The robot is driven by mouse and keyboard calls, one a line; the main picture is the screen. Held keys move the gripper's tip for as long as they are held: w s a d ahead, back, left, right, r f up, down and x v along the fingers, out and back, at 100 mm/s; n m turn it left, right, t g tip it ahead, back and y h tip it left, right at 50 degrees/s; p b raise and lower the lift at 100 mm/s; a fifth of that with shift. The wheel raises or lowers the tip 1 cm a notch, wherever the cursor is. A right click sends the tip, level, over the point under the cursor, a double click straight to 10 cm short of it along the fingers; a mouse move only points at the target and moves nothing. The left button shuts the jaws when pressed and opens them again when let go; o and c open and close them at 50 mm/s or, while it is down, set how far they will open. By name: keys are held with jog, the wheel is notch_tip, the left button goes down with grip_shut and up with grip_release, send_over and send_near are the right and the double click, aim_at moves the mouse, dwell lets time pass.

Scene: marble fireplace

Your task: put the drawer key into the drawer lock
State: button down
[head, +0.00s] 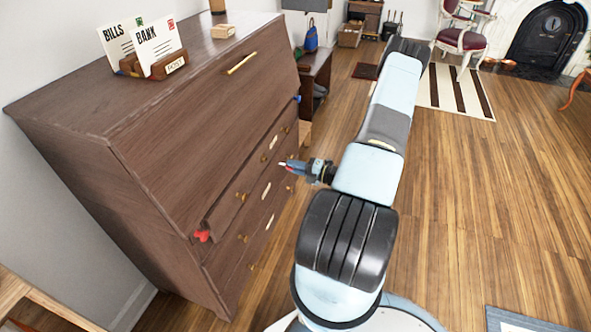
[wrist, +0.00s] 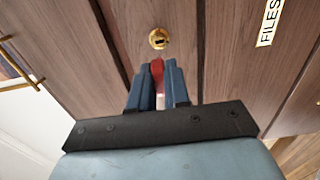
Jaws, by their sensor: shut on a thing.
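My gripper (wrist: 158,85) is shut on a small red piece, which I take to be the drawer key (wrist: 157,69). Its red end sticks out between the blue fingertips; the rest is hidden by the fingers. A round brass drawer lock (wrist: 158,39) with a dark slot is on the wooden drawer front, just beyond the red end in the wrist view. A small gap shows between them in the picture; I cannot tell the depth. In the head view my gripper (head: 287,164) is close to the drawer fronts of the brown cabinet (head: 140,165).
A red piece (head: 202,236) is at a drawer's near corner and a blue one (head: 298,98) at the cabinet's far edge. A FILES label (wrist: 269,20) is right of the lock. A letter holder (head: 150,70) stands on top. Open wooden floor (head: 480,210) lies to the right.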

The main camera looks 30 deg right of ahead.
aim_at(282, 164)
jog(key=n, duration=0.4)
jog(key=shift+w+a, duration=0.1)
jog(key=shift+w, duration=0.05)
jog(key=n, duration=0.4)
jog(key=shift+w+a+n, duration=0.15)
jog(key=shift+n, duration=0.25)
jog(key=n, duration=0.4)
jog(key=shift+w+n, duration=0.15)
jog(key=shift+n, duration=0.15)
jog(key=n, duration=0.4)
jog(key=shift+w+a+n, duration=0.2)
jog(key=shift+n, duration=0.2)
jog(key=shift+x, duration=1.85)
jog(key=shift+r, duration=0.15)
jog(key=shift+x, duration=0.9)
dwell(0.7)
dwell(0.4)
